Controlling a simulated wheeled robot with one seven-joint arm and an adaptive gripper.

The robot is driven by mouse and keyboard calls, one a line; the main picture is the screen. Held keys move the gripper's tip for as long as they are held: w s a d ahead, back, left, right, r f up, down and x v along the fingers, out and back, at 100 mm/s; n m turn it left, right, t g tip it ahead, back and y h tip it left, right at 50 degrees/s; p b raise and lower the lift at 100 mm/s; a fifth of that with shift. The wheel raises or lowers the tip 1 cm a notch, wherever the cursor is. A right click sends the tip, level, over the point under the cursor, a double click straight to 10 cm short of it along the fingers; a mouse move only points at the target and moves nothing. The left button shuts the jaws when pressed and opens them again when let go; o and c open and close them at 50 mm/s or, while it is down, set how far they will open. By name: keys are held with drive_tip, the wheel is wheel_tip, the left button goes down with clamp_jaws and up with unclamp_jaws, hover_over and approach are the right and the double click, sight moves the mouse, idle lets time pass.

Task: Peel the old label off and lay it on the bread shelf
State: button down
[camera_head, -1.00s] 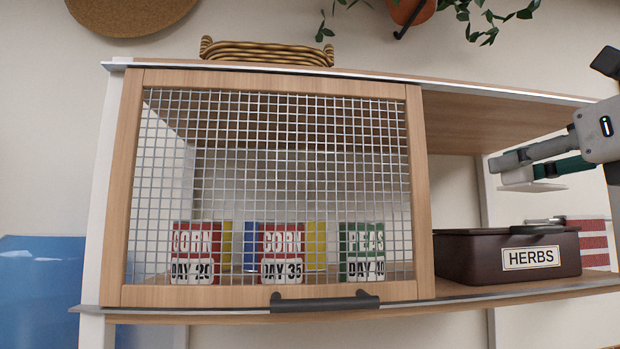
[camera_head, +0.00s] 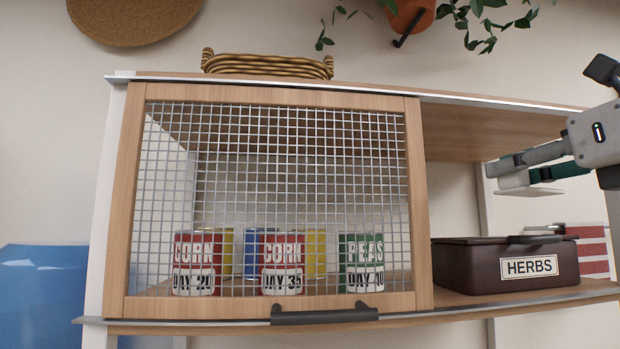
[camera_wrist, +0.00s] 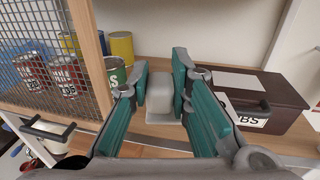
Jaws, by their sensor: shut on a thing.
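My gripper (camera_wrist: 160,88) is shut on a white block-like piece with a thin flat plate at its lower end (camera_wrist: 158,117). In the head view, the gripper (camera_head: 528,175) is at the right, holding this white piece (camera_head: 530,191) level above the dark brown box (camera_head: 455,268) and apart from it. No print shows on the piece, so I cannot tell whether it is a label. A white HERBS label (camera_head: 529,267) is on the box front; its end also shows in the wrist view (camera_wrist: 252,120). A pale rectangle (camera_wrist: 238,81) lies on the lid.
A wooden mesh door (camera_head: 415,200) with a dark handle (camera_head: 325,315) covers the left bay. Behind it stand corn (camera_head: 196,265) and peas cans (camera_head: 361,265). A wicker basket (camera_head: 268,66) sits on top.

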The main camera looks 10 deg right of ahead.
drive_tip(key=shift+r+p, duration=1.7)
drive_tip(key=shift+r, duration=0.3)
